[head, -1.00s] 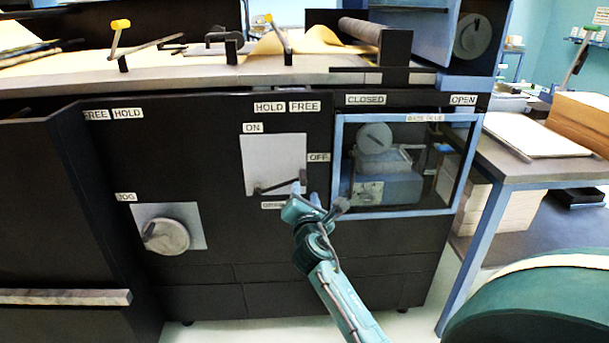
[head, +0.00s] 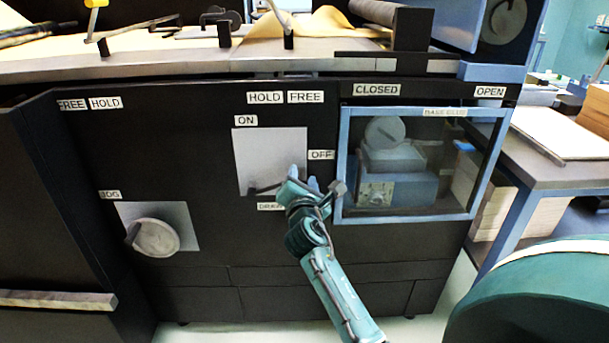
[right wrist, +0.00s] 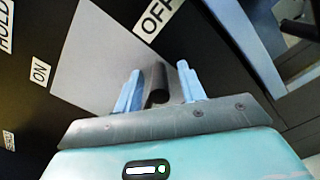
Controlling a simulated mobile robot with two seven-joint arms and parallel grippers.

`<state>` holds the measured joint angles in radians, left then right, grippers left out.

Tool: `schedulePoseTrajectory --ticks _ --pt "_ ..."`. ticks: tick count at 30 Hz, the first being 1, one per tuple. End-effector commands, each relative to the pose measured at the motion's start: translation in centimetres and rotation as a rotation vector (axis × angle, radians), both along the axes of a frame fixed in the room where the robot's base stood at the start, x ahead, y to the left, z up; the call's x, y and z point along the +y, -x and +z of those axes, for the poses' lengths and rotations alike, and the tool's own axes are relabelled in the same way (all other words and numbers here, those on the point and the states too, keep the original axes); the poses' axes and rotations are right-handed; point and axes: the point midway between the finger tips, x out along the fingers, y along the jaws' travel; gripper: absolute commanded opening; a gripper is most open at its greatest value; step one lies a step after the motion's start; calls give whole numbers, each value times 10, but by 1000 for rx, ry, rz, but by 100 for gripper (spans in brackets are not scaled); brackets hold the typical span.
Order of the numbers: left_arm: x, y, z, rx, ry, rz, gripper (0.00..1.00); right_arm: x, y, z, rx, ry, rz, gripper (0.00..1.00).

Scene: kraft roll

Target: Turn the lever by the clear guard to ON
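The dark lever (head: 264,188) sits low on a pale square plate (head: 268,155) on the black machine front, left of the clear guard (head: 440,160) in its blue frame. ON, OFF and a partly covered third label surround the plate. My right gripper (head: 305,183) is at the plate's lower right corner and covers part of the lever. In the right wrist view, its two blue fingers (right wrist: 162,88) stand apart on either side of the lever's dark handle (right wrist: 158,84), with gaps visible. My left gripper is not in view.
A JOG knob (head: 154,237) is at lower left. Above, small levers and a roller (head: 401,22) stand on the machine's top. At right are a table (head: 550,172) with a paper stack and a large green roll (head: 545,300).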

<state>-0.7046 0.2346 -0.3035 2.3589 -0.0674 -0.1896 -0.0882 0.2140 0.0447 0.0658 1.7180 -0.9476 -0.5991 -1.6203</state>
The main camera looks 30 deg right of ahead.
Motion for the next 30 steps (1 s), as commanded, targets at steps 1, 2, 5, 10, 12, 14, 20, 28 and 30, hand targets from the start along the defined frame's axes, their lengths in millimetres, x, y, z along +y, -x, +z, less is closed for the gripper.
schedulePoseTrajectory --ticks 1,2,5,10,12,14,20,28,30 --pt "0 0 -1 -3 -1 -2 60 1 0 0 -1 -1 0 40" --pt "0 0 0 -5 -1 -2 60 1 0 0 -1 -1 0 40" --pt "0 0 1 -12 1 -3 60 2 0 0 0 0 0 40" --pt "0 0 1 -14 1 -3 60 2 0 0 0 0 0 40" --pt "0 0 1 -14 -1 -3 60 2 0 0 0 0 0 40" --pt "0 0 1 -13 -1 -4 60 2 0 0 0 0 0 37" --pt "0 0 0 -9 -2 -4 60 2 0 0 0 0 0 21" --pt "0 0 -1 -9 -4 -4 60 1 0 -1 2 0 -2 0" --pt "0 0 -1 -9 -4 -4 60 1 0 -1 2 1 -2 0"
